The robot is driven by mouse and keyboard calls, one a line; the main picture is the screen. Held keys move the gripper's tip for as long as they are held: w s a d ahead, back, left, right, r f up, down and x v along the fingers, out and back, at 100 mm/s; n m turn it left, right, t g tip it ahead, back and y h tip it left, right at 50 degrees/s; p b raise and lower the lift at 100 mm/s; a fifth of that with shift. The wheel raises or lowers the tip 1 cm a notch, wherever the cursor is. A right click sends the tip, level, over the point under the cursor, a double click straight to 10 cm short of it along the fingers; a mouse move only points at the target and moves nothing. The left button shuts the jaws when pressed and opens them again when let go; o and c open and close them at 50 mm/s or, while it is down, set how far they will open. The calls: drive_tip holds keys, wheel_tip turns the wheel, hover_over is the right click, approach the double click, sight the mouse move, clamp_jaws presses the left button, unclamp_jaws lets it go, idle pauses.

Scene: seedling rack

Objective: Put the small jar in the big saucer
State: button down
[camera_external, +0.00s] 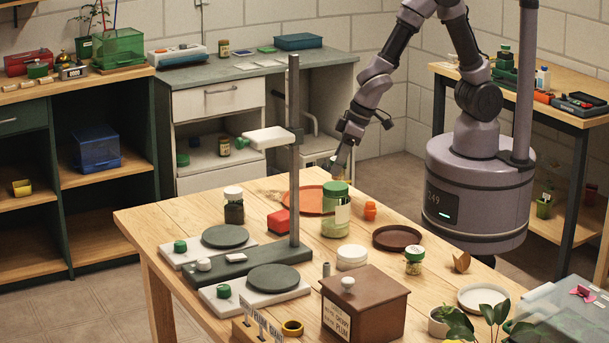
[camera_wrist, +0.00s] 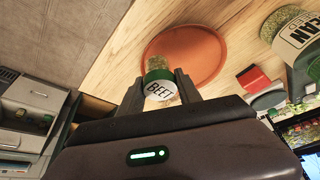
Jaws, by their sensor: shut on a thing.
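My gripper (camera_wrist: 159,90) is shut on a small jar (camera_wrist: 159,78) with a "BEET" label. It also shows in the external view (camera_external: 342,166), above the far side of the table, where I cannot make out the held jar clearly. The big saucer (camera_wrist: 196,42), round and terracotta orange, lies on the table just beyond the held jar in the wrist view. It also shows in the external view (camera_external: 305,200), partly behind the large jar and the stand's post. I see nothing in the uncovered part of the saucer.
A large green-lidded jar (camera_external: 334,216) stands at the saucer's near edge, with a red block (camera_external: 279,221) close by. A dark brown saucer (camera_external: 397,238), another small jar (camera_external: 414,262), a brown wooden box (camera_external: 364,304) and a grey stand post (camera_external: 294,150) are also on the table.

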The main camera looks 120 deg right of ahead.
drive_tip(key=w, duration=0.2)
drive_tip(key=w+d+p, duration=0.1)
drive_tip(key=w, duration=0.1)
drive_tip(key=w+d, duration=0.1)
drive_tip(key=w, duration=0.2)
drive_tip(key=shift+d+f, duration=0.1)
drive_tip(key=shift+f, duration=0.15)
drive_tip(key=shift+w+f, duration=0.2)
drive_tip(key=shift+f, duration=0.1)
wheel_tip(320, 180, down, 3)
drive_tip(key=shift+f+b, duration=0.2)
drive_tip(key=shift+b, duration=0.85)
drive_tip(key=shift+r, duration=0.15)
drive_tip(key=c, duration=0.8)
unclamp_jaws()
drive_tip(key=shift+c, duration=0.2)
